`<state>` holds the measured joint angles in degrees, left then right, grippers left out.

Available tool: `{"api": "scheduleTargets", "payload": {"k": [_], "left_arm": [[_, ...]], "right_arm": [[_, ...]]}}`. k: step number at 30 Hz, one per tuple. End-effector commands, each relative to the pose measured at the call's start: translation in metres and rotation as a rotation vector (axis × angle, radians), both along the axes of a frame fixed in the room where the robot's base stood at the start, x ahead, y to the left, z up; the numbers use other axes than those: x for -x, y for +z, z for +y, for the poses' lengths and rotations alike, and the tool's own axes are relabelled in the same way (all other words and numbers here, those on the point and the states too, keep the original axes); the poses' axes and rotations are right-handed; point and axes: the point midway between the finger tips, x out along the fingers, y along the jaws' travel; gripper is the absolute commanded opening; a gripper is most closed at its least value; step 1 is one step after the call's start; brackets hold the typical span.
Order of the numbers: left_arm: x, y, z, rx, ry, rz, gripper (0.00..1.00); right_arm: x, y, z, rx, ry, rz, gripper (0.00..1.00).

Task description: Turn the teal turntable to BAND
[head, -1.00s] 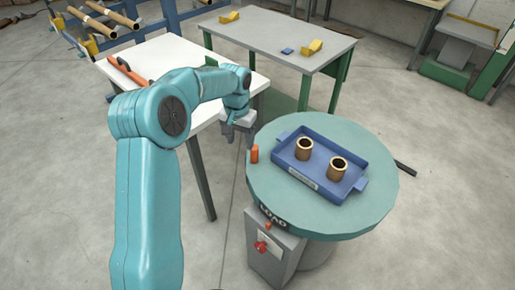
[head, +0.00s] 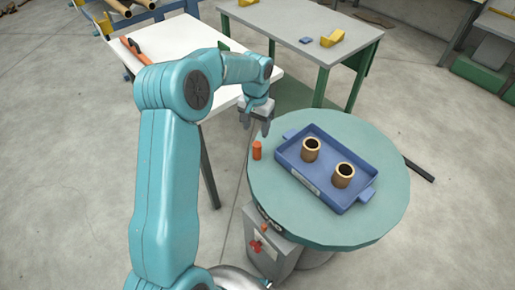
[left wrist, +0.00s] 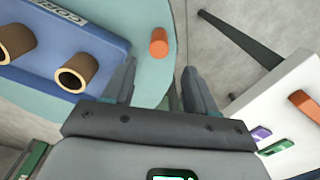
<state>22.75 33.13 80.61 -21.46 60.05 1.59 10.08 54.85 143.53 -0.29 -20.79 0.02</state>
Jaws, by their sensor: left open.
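The round teal turntable (head: 280,200) stands at the right of centre in the head view. A dark label (head: 268,217) is on its front rim, hard to read now. An upright orange peg (head: 257,150) stands near its left edge; it also shows in the left wrist view (left wrist: 159,43). A blue tray (head: 318,181) with two brown tubes lies on the turntable. My left gripper (head: 256,129) is open and empty, just behind the peg and apart from it in the picture. In the left wrist view the peg appears ahead, between the lines of the spread fingers (left wrist: 160,85). My right gripper is not in view.
A pedestal with a red knob (head: 257,246) stands below the turntable's front. A white table (head: 185,50) is behind my left arm, and a grey-topped table (head: 300,22) with yellow blocks stands behind. A dark bar (head: 419,171) shows beyond the turntable's right edge.

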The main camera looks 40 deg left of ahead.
Motion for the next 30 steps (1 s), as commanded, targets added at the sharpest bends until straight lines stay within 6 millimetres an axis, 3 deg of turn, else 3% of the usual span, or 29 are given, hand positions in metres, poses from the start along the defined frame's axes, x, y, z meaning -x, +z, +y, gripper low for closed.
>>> {"api": "scheduleTargets", "payload": {"k": [9,15,20,28,30], "left_arm": [[0.001,-0.077,0.0,0.003,0.001,0.003,0.57],[-0.001,-0.108,0.0,0.001,0.001,0.001,0.57],[-0.002,-0.118,0.0,0.001,0.001,0.001,0.57],[-0.003,-0.119,0.0,0.001,0.001,-0.001,0.57],[-0.003,-0.119,0.0,0.001,0.001,-0.001,0.34]], "right_arm": [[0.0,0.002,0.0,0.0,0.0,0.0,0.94],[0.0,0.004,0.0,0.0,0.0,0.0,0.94],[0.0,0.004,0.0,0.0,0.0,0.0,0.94],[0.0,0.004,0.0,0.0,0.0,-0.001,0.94],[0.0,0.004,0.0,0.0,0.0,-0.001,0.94]]}}
